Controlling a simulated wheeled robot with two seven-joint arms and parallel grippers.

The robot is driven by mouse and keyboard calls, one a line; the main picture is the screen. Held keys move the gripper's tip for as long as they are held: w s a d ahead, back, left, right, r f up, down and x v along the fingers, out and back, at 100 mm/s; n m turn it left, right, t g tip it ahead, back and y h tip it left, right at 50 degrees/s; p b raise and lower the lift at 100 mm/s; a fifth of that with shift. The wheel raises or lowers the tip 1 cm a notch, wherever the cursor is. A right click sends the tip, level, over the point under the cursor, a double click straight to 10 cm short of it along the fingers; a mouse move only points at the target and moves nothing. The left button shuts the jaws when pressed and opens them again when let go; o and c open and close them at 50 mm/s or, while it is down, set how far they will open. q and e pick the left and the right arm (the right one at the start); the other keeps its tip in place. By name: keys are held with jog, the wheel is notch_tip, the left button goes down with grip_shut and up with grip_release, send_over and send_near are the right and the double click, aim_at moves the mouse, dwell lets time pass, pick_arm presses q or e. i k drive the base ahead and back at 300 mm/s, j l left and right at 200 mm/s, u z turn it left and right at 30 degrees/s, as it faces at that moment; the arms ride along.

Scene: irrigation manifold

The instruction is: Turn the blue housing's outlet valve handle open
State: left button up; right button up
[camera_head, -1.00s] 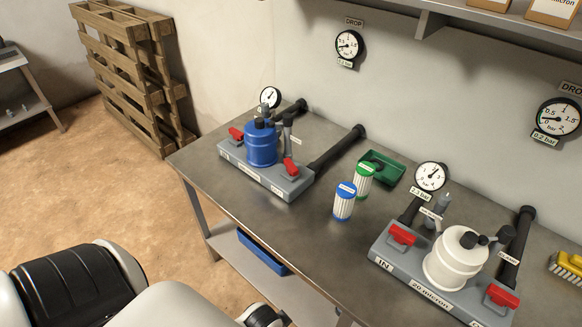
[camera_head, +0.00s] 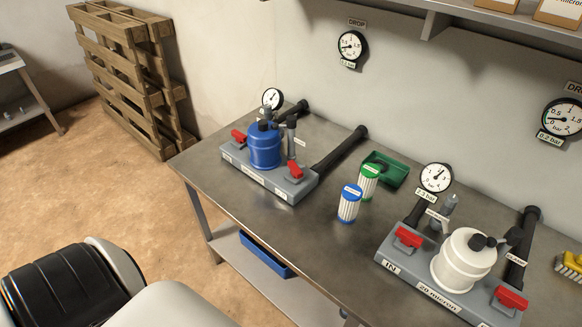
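The blue housing (camera_head: 265,148) stands on a grey manifold block (camera_head: 262,180) at the left end of the metal bench. A red valve handle (camera_head: 295,170) sits on the block's right end, near the black pipe on that side. Another red handle (camera_head: 239,136) sits on its left end. The small labels on the block are too small to read, so I cannot tell inlet from outlet by them. A round gauge (camera_head: 272,98) stands behind the housing. Neither gripper shows; only white and black parts of my own body show at the lower left.
A white housing (camera_head: 463,262) with red handles stands on a second block at the right. A blue bin (camera_head: 265,254) is on the lower shelf.

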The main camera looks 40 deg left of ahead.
aim_at(296, 172)
jog(key=j, duration=0.9)
jog(key=k+j+z, duration=0.1)
jog(key=j, duration=0.75)
